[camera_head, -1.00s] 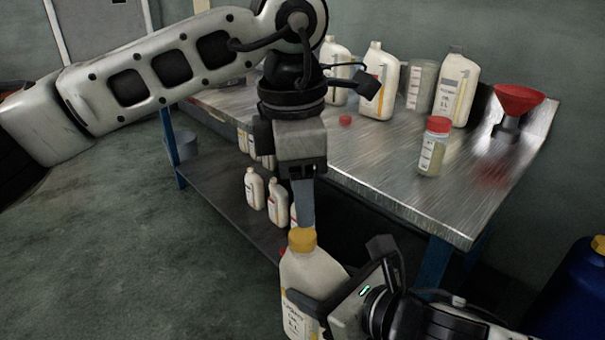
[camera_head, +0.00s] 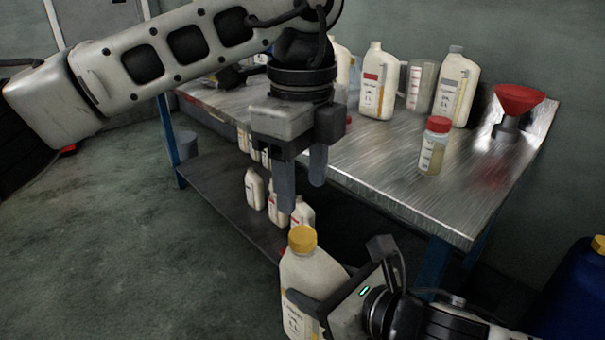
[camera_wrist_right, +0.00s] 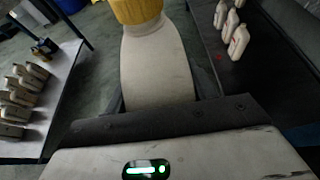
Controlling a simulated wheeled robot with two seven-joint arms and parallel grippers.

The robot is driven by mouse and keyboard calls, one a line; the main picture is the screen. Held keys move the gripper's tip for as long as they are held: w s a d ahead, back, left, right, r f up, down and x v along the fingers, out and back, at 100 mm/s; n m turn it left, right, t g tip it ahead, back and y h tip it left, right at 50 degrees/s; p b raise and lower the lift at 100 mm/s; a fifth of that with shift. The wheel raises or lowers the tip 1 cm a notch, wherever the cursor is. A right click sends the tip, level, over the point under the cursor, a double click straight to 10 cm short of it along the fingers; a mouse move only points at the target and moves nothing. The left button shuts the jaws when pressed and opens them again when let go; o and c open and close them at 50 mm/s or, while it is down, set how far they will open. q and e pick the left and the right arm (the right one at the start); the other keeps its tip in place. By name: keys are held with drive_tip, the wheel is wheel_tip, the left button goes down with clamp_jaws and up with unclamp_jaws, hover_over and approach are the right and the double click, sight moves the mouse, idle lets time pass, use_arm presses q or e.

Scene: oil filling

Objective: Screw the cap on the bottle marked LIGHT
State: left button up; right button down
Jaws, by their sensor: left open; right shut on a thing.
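A cream bottle (camera_head: 308,277) with a yellow cap (camera_head: 302,239) on its mouth is held upright in front of the table. My right gripper (camera_head: 318,306) is shut around the bottle's body; its label is partly covered and I cannot read it. In the right wrist view the bottle (camera_wrist_right: 155,65) rises between the fingers with the yellow cap (camera_wrist_right: 137,9) at the top edge. My left gripper (camera_head: 301,187) is open and empty, fingers pointing down, above the cap and apart from it.
The metal table (camera_head: 390,165) bears several cream bottles, a red-capped jar (camera_head: 433,147) and a red funnel (camera_head: 518,100). Several small bottles (camera_head: 256,188) stand on the lower shelf. A blue drum (camera_head: 580,290) is at the lower right. The floor at left is clear.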

sight(302, 234)
use_arm(q)
drive_tip(key=shift+n, duration=0.9)
drive_tip(key=shift+f, duration=3.95)
